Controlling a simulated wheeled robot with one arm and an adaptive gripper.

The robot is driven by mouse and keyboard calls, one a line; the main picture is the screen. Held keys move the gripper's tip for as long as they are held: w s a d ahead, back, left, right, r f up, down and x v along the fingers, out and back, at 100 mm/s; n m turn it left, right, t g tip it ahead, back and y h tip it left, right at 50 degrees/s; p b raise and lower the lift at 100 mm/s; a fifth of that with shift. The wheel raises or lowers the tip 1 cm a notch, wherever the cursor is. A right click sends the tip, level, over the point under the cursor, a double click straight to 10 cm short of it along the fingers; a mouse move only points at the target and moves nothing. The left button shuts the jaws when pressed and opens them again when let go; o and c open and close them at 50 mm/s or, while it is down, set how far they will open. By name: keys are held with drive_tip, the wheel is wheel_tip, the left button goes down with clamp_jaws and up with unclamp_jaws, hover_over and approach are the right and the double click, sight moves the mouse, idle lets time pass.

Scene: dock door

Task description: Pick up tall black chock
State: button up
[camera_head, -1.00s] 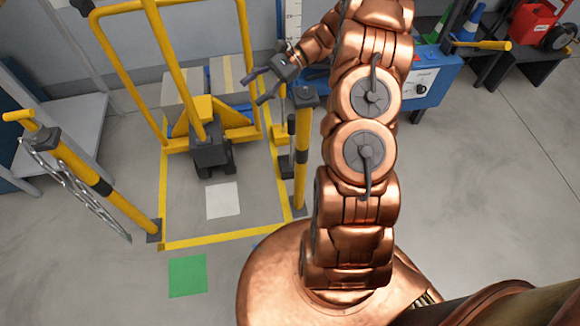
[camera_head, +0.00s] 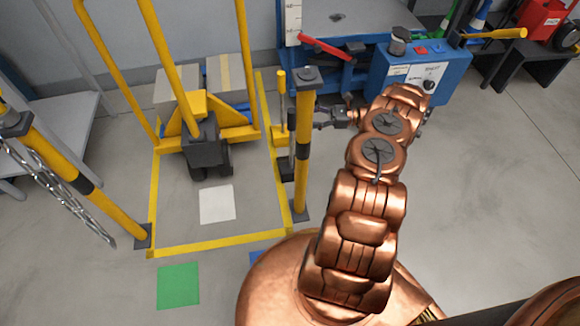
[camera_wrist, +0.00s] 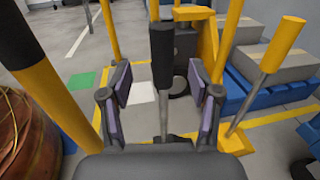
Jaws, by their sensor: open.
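The tall black chock (camera_head: 287,171) stands on the floor beside the yellow post. Its upright handle is partly hidden by that post in the head view. I cannot tell whether the grip is within finger reach. My gripper (camera_head: 319,118) is open and empty, to the right of the post in the head view. In the wrist view its padded fingers (camera_wrist: 160,84) stand apart on either side of the handle, with no contact visible.
A yellow chock with its own handle (camera_head: 281,90) stands just behind. The yellow post (camera_head: 303,155) is close to my gripper. A yellow pallet jack (camera_head: 205,140) stands inside yellow floor tape. A blue control box (camera_head: 425,75) is behind my arm. Floor at right is clear.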

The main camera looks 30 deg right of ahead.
sight(291, 119)
drive_tip(key=shift+f+b+x, duration=0.2)
drive_tip(key=shift+b+x, duration=0.2)
drive_tip(key=shift+x, duration=0.8)
drive_tip(key=shift+f+b+x, duration=0.2)
drive_tip(key=shift+b+x, duration=0.25)
drive_tip(key=shift+x, duration=0.75)
drive_tip(key=shift+f+b+x, duration=0.2)
drive_tip(key=shift+b+x, duration=0.2)
drive_tip(key=shift+x, duration=0.8)
drive_tip(key=shift+w+d, duration=0.1)
drive_tip(key=shift+w, duration=0.05)
clamp_jaws()
